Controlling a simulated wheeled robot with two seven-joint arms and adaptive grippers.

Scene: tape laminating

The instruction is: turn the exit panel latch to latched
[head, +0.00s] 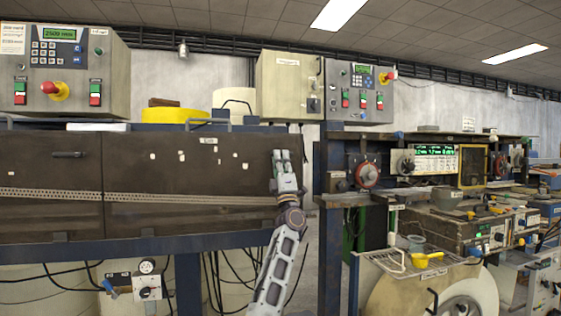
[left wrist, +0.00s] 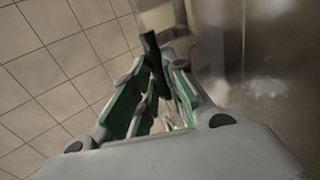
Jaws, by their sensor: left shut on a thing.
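The brown panel (head: 190,195) has a small label at its top edge, too small to read for sure. My left gripper (head: 284,160) is at this panel's right edge with its fingers pointing up. In the left wrist view the left gripper (left wrist: 160,85) is shut on a dark latch handle (left wrist: 150,48), which sticks up between the green-padded fingers. The panel's surface (left wrist: 275,80) fills the right side of that view. In the head view the latch is hidden behind my gripper, so its turn angle cannot be told there. My right gripper is not in view.
A second brown panel (head: 45,165) with a dark handle (head: 67,155) adjoins on the left. A blue frame (head: 150,246) runs below, with hanging cables. A machine bench (head: 440,200) stands right of my arm, past a narrow gap.

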